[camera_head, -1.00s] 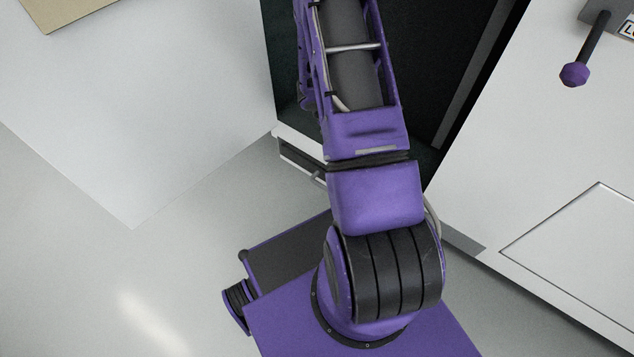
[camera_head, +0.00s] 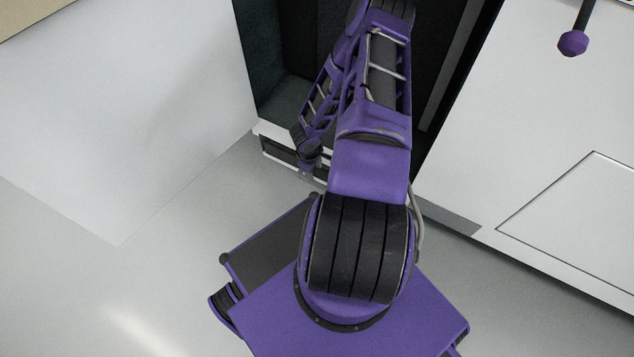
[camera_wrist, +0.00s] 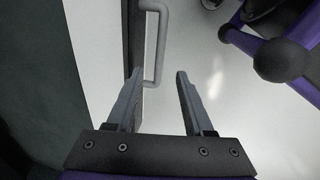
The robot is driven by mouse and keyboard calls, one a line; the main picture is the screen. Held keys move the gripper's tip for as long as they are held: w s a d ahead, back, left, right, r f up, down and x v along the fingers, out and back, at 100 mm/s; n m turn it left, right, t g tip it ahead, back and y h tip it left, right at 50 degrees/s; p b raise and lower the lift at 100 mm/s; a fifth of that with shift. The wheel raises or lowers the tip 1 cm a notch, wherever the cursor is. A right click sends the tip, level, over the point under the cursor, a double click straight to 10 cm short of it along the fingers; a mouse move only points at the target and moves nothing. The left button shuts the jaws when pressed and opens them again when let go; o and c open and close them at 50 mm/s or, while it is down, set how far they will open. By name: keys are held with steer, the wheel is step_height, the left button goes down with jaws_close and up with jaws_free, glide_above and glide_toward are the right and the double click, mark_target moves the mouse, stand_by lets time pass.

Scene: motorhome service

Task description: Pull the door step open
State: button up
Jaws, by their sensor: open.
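The door step (camera_head: 277,152) is a dark-fronted, pale-edged unit low under the dark doorway in the head view, and it looks closed. Its light grey bar handle (camera_wrist: 162,40) shows in the wrist view, standing off a dark front panel. My gripper (camera_wrist: 158,75) is open, with two grey fingers. The handle's lower end appears between the fingertips, nearer the left finger; I cannot tell whether they touch. In the head view my arm's end hangs down in front of the step's right part, and my fingertips are too small to make out.
The dark doorway (camera_head: 295,50) is open above the step. A white wall panel (camera_head: 530,130) with a purple-knobbed lever (camera_head: 573,43) is on the right. A large white surface (camera_head: 110,120) lies on the left.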

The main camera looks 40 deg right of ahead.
mark_target(318, 183)
steer(key=f, duration=0.3)
steer(key=d+f+b, duration=0.1)
steer(key=f, duration=0.3)
steer(key=w+d+f, duration=0.1)
steer(key=f, duration=0.2)
steer(key=shift+f+b, duration=0.4)
steer(key=shift+a, duration=0.1)
jaws_close()
stand_by(0.7)
